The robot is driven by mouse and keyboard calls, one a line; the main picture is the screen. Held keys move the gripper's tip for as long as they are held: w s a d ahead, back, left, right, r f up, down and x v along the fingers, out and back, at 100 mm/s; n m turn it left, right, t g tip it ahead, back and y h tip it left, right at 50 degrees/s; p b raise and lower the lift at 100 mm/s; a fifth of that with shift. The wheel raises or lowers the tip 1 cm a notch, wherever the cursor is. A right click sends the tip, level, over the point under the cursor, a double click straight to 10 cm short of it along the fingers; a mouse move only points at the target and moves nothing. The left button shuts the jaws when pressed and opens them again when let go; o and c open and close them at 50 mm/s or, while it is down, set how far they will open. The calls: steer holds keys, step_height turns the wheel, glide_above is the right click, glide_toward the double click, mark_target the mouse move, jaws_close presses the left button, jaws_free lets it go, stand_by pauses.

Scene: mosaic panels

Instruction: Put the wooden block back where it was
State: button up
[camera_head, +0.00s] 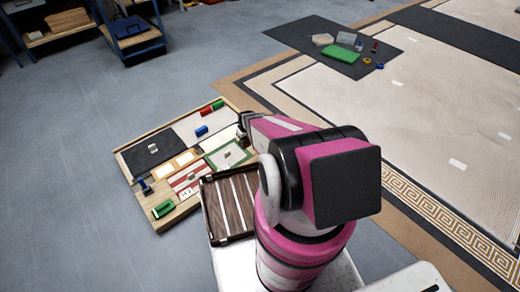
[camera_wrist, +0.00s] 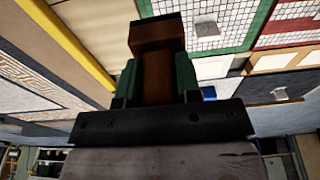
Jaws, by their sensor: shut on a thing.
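In the wrist view my gripper (camera_wrist: 157,78) is shut on a brown wooden block (camera_wrist: 157,37), which sticks out past the greenish fingers. In the head view my gripper (camera_head: 243,122) is a small dark shape at the right edge of the panel board (camera_head: 122,152); I cannot make out the block there. In the wrist view, the grid-marked panel with a green border (camera_wrist: 222,35) lies beyond the block, to its right. Whether the block touches any surface is unclear.
On the board are a blue block (camera_head: 201,131), a red block (camera_head: 206,110), a green block (camera_head: 218,104) and a green item (camera_head: 163,209). A dark slatted wooden tray (camera_head: 207,205) stands in front of it. A dark mat (camera_head: 290,35) with small items lies behind.

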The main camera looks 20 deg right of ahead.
steer(key=shift+w+d+f, duration=0.7)
steer(key=shift+d+f, duration=1.1)
steer(key=shift+f, duration=0.1)
steer(key=shift+w+d+f, duration=0.7)
steer(key=shift+d+f, duration=1.1)
steer(key=shift+f, duration=0.1)
steer(key=shift+w+d+f, duration=0.7)
steer(key=shift+d+f, duration=1.1)
steer(key=shift+f, duration=0.1)
steer(key=shift+f, duration=0.2)
steer(key=o, duration=0.9)
step_height(320, 180, up, 13)
steer(key=s, duration=0.2)
steer(key=s+a+r+m, duration=0.1)
steer(key=s+a+r, duration=0.3)
steer(key=r, duration=0.6)
steer(key=s+a+r+m, duration=0.2)
steer(key=s+a+r, duration=0.3)
steer(key=s+r, duration=0.4)
steer(key=s+a+r+m+g, duration=0.1)
steer(key=s+a+r, duration=0.4)
steer(key=r, duration=0.8)
steer(key=shift+s+a+h, duration=0.15)
steer(key=shift+s, duration=0.5)
steer(key=shift+s+a+h, duration=0.1)
steer(key=shift+s+h, duration=0.05)
steer(key=shift+s, duration=0.45)
